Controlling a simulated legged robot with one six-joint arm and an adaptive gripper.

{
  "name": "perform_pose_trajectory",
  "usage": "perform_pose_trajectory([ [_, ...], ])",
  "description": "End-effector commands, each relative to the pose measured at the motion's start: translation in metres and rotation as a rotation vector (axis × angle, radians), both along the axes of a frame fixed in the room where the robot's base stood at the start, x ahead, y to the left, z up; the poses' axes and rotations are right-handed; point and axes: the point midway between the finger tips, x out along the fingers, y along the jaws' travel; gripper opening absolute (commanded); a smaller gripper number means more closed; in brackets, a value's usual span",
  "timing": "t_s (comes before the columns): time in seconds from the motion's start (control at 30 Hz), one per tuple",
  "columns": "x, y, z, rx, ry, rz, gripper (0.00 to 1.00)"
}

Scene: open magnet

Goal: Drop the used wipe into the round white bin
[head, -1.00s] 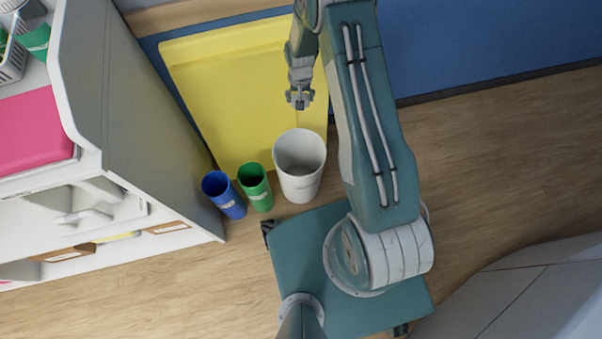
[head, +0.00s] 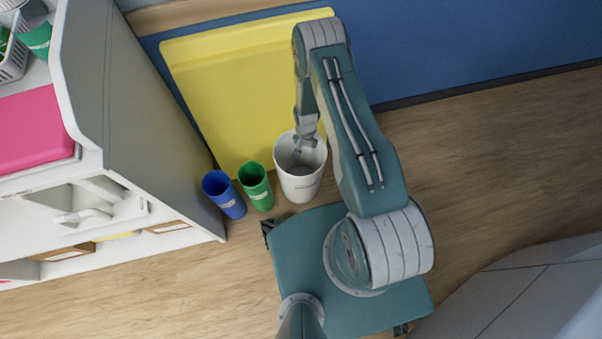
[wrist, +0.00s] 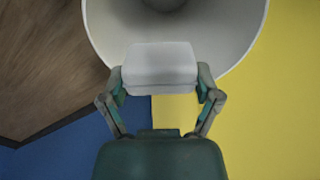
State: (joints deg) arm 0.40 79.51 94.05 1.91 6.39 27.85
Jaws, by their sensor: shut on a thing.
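The round white bin (head: 300,184) stands on the floor before the yellow panel, between the green bin and my arm. My gripper (head: 298,152) points down at the bin's mouth in the head view. In the wrist view my gripper (wrist: 160,88) is shut on a white block-shaped thing, the used wipe (wrist: 160,64), with a finger on each side. The wipe shows against the open mouth and pale inner wall of the white bin (wrist: 225,30). Something dark lies at the bin's bottom, partly out of frame. The wipe cannot be made out in the head view.
A green bin (head: 257,188) and a blue bin (head: 224,196) stand just left of the white bin. A white shelf unit (head: 150,130) with a pink lid (head: 38,128) is farther left. A yellow panel (head: 225,90) is behind. Wooden floor (head: 490,150) is clear at right.

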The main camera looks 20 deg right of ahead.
Motion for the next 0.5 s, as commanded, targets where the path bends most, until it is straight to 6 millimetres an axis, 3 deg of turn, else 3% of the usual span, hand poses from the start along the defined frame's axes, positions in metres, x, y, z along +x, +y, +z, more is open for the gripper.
perform_pose_trajectory([
  [0.3, 0.0, 0.0, -0.038, 0.0, 0.001, 0.001, 0.36],
  [0.5, 0.0, 0.0, -0.051, 0.0, 0.0, 0.001, 0.36],
])
